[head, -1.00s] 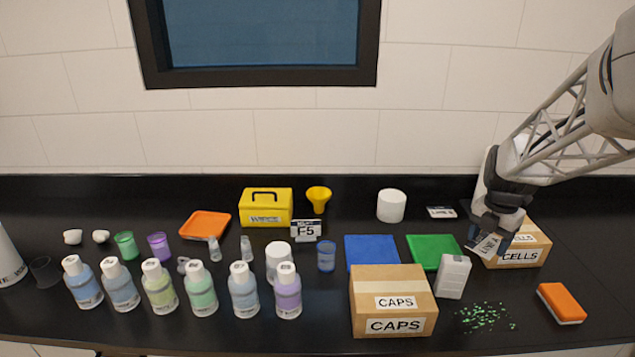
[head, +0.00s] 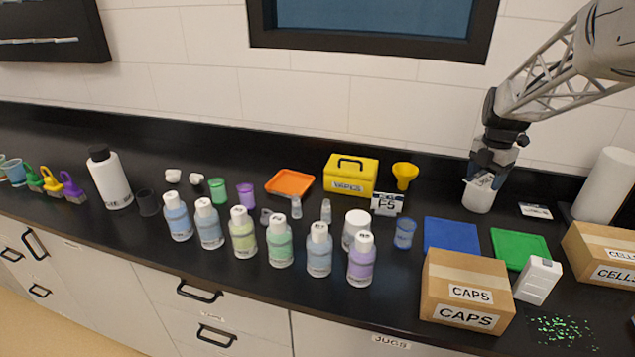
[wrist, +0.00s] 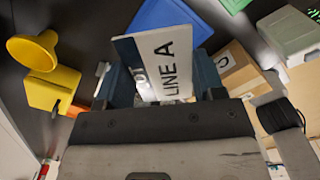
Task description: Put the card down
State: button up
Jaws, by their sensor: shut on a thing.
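My gripper (head: 487,172) is shut on a white card marked LINE A (wrist: 160,62). In the wrist view the card stands up tilted between the fingers, its lettering readable. In the head view the card (head: 482,182) is held above the black counter. It overlaps a white cylinder (head: 478,201) there; I cannot tell whether they touch. A second small card (head: 535,211) lies on the counter to the right, its text too small to read.
A blue mat (head: 451,235), a green mat (head: 519,247) and the CAPS box (head: 466,285) are in front. The yellow funnel (head: 404,174), yellow case (head: 350,176) and F5 sign (head: 387,204) stand to the left. A white roll (head: 606,185) stands at right.

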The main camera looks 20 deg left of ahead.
jog(key=w+a+n, duration=0.1)
jog(key=w+a, duration=0.3)
jog(key=a, duration=0.7)
jog(key=w+a, duration=0.4)
jog(key=a, duration=0.7)
jog(key=w+a+n, duration=0.1)
jog(key=w+a, duration=0.3)
jog(key=a, duration=0.7)
jog(key=s+a+f, duration=0.1)
jog(key=a+f, duration=0.1)
jog(key=a, duration=0.5)
jog(key=s+a+f+n, duration=0.1)
jog(key=s+a, duration=0.1)
jog(key=a, duration=0.6)
jog(key=s+a+f, duration=0.2)
jog(key=a, duration=0.5)
jog(key=shift+s+a+f+n, duration=0.2)
jog(key=shift+s+f+n, duration=0.1)
jog(key=shift+n, duration=0.1)
send_over(292, 185)
jog(key=shift+s+f, duration=0.15)
jog(key=shift+f, duration=2.35)
jog(key=shift+f, duration=0.1)
